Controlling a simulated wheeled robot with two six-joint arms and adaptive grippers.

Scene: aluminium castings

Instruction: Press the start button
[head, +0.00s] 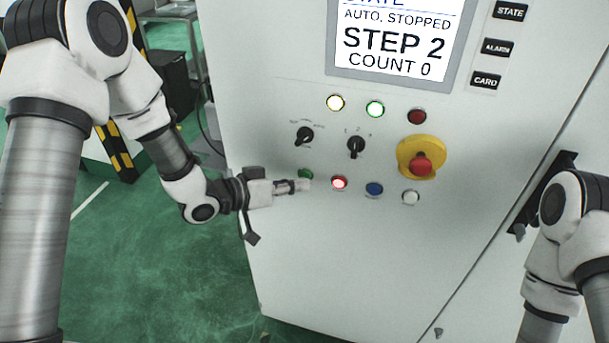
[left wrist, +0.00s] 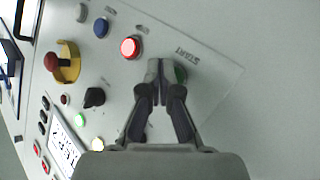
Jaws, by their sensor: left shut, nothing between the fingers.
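The green start button (head: 306,174) is on the front of the white control cabinet, at the left end of the lower button row. My left gripper (head: 303,185) is shut and empty, its fingertips at the button and covering its lower part. In the left wrist view, the fingertips (left wrist: 162,66) are beside the green button (left wrist: 181,75), which is partly hidden behind them under the START label. I cannot tell whether they touch it. The screen (head: 394,40) reads AUTO, STOPPED, STEP 2, COUNT 0. My right gripper is out of view.
Right of the green button are a lit red button (head: 339,183), a blue button (head: 374,189) and a white button (head: 411,197). Above are two black selector knobs (head: 356,146) and a red emergency stop (head: 421,164) on a yellow base. Green floor (head: 170,270) is open at left.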

